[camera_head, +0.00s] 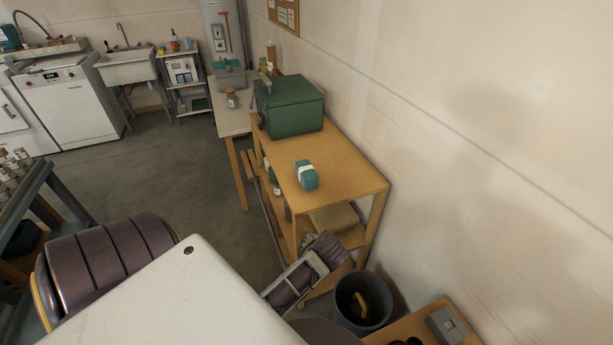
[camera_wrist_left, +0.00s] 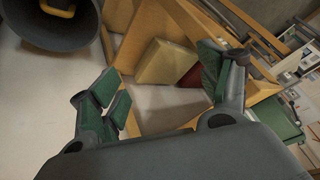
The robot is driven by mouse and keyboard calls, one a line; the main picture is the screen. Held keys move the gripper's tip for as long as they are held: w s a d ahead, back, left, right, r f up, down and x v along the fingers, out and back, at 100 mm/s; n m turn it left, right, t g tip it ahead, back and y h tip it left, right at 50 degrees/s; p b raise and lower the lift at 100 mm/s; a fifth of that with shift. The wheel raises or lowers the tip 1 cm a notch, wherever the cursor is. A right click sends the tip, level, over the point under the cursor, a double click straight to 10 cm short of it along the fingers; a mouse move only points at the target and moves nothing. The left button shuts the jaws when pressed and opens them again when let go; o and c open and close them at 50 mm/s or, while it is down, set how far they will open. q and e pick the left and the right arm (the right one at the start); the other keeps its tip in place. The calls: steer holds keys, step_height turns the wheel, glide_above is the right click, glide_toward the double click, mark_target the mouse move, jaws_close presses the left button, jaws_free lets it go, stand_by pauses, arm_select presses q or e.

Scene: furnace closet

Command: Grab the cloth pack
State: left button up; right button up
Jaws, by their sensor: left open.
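A small teal pack with a white band (camera_head: 307,175), which looks like the cloth pack, lies on the wooden shelf unit's top (camera_head: 345,178), near its front end. My left gripper (camera_head: 326,248) is below and in front of that top, beside the unit's near end. In the left wrist view my left gripper (camera_wrist_left: 165,92) is open, its green-padded fingers wide apart with nothing between them. It faces the lower shelf, where a beige block-like item (camera_wrist_left: 166,62) and a dark red item (camera_wrist_left: 191,77) lie. I cannot make out the teal pack in the wrist view. My right gripper is not seen.
A green metal box (camera_head: 290,106) stands behind the pack on the same top. A dark bucket (camera_head: 346,305) with something yellow inside stands by the unit's near leg. The wall runs close along the right. Open floor (camera_head: 165,165) lies to the left.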

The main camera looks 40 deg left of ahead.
arm_select(q)
steer(key=w+a+r+n+y, duration=0.1)
steer(key=w+a+r, duration=0.1)
steer(key=w+a+r+n+y, duration=0.2)
steer(key=r, duration=0.1)
steer(key=w+a+r+n+y, duration=0.1)
steer(key=w+r+n, duration=0.1)
steer(key=shift+w+a+r+t, duration=0.25)
steer(key=shift+a+r+t, duration=0.05)
steer(key=shift+a+t, duration=0.1)
steer(key=n+y, duration=0.4)
glide_toward(310, 172)
steer(key=shift+s+d+t, duration=0.25)
steer(key=shift+d+t, duration=0.05)
steer(key=shift+d, duration=0.05)
steer(key=p+x, duration=0.1)
steer(key=x, duration=0.6)
steer(key=shift+w+a, duration=0.1)
steer(key=shift+a, duration=0.05)
steer(key=shift+w+a+f+p, duration=0.25)
steer(key=shift+a+f+p, duration=0.05)
steer(key=shift+a, duration=0.2)
steer(key=shift+a, duration=0.15)
